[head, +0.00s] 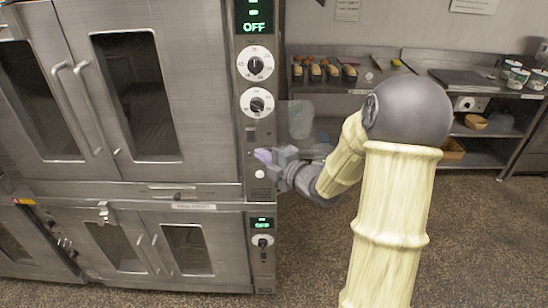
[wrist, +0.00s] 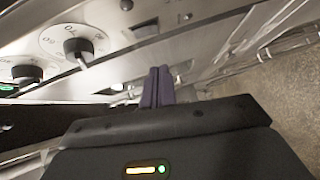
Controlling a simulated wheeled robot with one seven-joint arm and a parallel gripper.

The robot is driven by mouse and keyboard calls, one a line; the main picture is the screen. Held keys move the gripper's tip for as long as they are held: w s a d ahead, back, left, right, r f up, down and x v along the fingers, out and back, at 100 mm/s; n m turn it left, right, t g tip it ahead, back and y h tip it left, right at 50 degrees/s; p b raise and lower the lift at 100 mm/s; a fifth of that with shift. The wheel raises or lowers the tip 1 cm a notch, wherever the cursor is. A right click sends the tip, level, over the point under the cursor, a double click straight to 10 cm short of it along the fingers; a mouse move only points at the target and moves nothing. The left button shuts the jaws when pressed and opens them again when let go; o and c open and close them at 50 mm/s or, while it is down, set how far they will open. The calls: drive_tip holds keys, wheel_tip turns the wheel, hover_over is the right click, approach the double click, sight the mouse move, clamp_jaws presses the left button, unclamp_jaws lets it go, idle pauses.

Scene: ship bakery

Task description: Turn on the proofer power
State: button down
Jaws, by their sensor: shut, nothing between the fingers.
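A steel double-door unit (head: 180,188) stands at the left in the head view, above a smaller lower unit (head: 125,280). I cannot tell from labels which is the proofer. The upper control panel has a green display (head: 254,27) reading OFF and two round dials, an upper dial (head: 255,64) and a lower dial (head: 257,103). A small switch (head: 251,134) and a white round button (head: 260,174) are below. The lower unit has a green OFF display (head: 262,223) and a knob (head: 262,241). My gripper (head: 263,156) is shut and empty at the upper panel's lower part; its fingertips (wrist: 157,87) show in the wrist view. Contact is unclear.
A steel shelf bench (head: 425,90) with loaf tins (head: 330,72) and bowls stands behind my arm. A clear container (head: 301,118) is beside the panel. Door handles (head: 85,95) stick out at the left. The speckled floor (head: 480,240) is open at the right.

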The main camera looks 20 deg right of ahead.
sight(247, 141)
drive_tip(key=w, duration=0.2)
drive_tip(key=w+p, duration=0.2)
drive_tip(key=w, duration=0.1)
drive_tip(key=shift+w+a+f, duration=0.2)
drive_tip(key=shift+w+a, duration=0.1)
drive_tip(key=shift+w, duration=0.05)
drive_tip(key=shift+w+d+f+p, duration=0.1)
drive_tip(key=shift+w+f+p, duration=0.1)
drive_tip(key=shift+w+p, duration=0.2)
